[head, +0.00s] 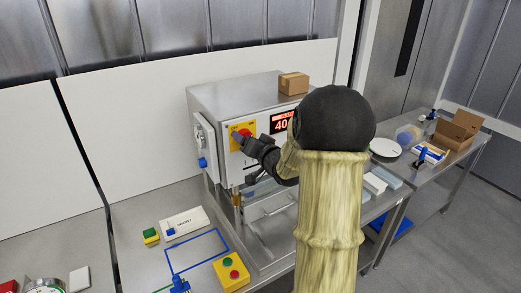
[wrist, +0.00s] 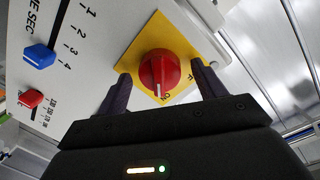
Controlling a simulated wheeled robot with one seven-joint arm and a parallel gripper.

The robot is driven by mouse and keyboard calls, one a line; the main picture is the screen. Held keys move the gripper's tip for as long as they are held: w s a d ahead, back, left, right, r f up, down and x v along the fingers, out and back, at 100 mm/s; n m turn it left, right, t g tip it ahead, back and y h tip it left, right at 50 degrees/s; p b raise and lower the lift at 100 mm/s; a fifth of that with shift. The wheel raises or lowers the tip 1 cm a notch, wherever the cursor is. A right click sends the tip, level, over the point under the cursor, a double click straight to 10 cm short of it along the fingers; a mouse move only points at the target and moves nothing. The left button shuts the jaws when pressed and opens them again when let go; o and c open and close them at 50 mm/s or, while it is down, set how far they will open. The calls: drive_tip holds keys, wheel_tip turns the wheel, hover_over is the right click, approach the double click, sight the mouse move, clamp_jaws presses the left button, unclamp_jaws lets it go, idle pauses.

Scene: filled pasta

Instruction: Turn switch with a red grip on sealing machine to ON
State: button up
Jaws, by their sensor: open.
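The sealing machine (head: 225,100) is a steel box on the table in the head view. Its switch with a red grip (wrist: 160,73) sits on a yellow plate (wrist: 146,42) and also shows in the head view (head: 239,132). The grip's white mark points toward the bottom of the wrist view, beside lettering that seems to read ON. Another label is partly hidden by the right finger. My gripper (wrist: 160,71) is open, with one finger on each side of the red grip. I cannot tell whether the fingers touch it.
A blue knob (wrist: 39,56) and a small red knob (wrist: 31,98) stand out left of the switch in the wrist view. A red display (head: 281,122) is right of it. A cardboard box (head: 293,83) sits on the machine. A yellow button box (head: 231,272) is on the table.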

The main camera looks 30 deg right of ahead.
drive_tip(key=s+r+b, duration=0.2)
drive_tip(key=s+b, duration=0.2)
drive_tip(key=s, duration=1.3)
drive_tip(key=shift+d, duration=0.3)
drive_tip(key=shift+f, duration=0.1)
drive_tip(key=a+f+n+g+h, duration=0.25)
drive_tip(key=a+f+g, duration=0.45)
drive_tip(key=f, duration=0.5)
drive_tip(key=s+a+f+n+g+y, duration=0.2)
drive_tip(key=s+a+f+n+g, duration=0.2)
drive_tip(key=s+a+f+g, duration=0.3)
drive_tip(key=s+a, duration=0.3)
drive_tip(key=a, duration=0.1)
drive_tip(key=shift+a, duration=0.2)
drive_tip(key=shift+w+d+f, duration=0.1)
